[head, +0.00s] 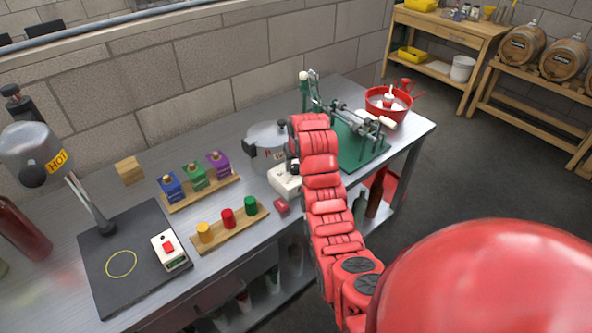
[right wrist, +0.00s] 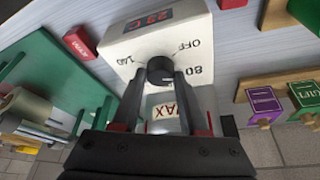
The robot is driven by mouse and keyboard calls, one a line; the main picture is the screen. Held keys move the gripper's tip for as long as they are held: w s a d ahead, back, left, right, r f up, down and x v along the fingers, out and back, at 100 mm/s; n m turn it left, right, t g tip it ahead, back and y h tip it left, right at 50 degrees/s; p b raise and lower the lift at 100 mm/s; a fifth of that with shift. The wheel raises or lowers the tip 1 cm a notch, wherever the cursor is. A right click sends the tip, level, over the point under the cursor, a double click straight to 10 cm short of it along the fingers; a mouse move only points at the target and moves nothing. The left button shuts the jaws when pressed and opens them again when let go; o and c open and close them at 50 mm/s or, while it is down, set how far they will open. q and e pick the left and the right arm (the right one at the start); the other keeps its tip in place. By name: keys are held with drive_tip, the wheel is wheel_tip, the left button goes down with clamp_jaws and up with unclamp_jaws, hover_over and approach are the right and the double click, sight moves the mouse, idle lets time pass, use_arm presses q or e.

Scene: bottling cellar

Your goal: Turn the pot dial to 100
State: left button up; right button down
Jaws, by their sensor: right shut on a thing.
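The metal pot (head: 262,134) stands on the steel bench with its white control box (head: 282,182) in front. In the right wrist view the control box (right wrist: 150,38) has a red-lit display, which seems to read 29 C, and the marks OFF, 80 and one that is hard to read. The black pot dial (right wrist: 160,69) is on this face. My right gripper (right wrist: 160,82) is shut on the dial, one finger on each side. The dial's pointer is not clear. In the head view my red arm hides most of the gripper. My left gripper is not in view.
A small red block (head: 281,207) lies beside the control box. A green-based machine (head: 362,145) stands right of the pot.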

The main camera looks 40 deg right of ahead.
drive_tip(key=m+g+h+b, duration=0.1)
drive_tip(key=m+b, duration=0.5)
drive_tip(key=m+g+h+b, duration=0.1)
drive_tip(key=m+b, duration=0.2)
drive_tip(key=b, duration=0.1)
drive_tip(key=shift+w+a+f+g+h, duration=0.2)
drive_tip(key=shift+a+f+g+h, duration=0.1)
drive_tip(key=shift+f, duration=0.05)
drive_tip(key=shift+r+m+g+b, duration=0.15)
drive_tip(key=shift+m+g+b, duration=0.15)
drive_tip(key=shift+m+b, duration=0.5)
drive_tip(key=shift+r+m+g, duration=0.15)
drive_tip(key=shift+m+g, duration=0.25)
drive_tip(key=shift+m, duration=0.7)
drive_tip(key=shift+m+p, duration=0.3)
drive_tip(key=shift+p, duration=0.05)
drive_tip(key=shift+w+m+g, duration=0.1)
drive_tip(key=shift+m+g, duration=0.2)
drive_tip(key=shift+m, duration=0.4)
drive_tip(key=shift+c, duration=2.2)
unclamp_jaws()
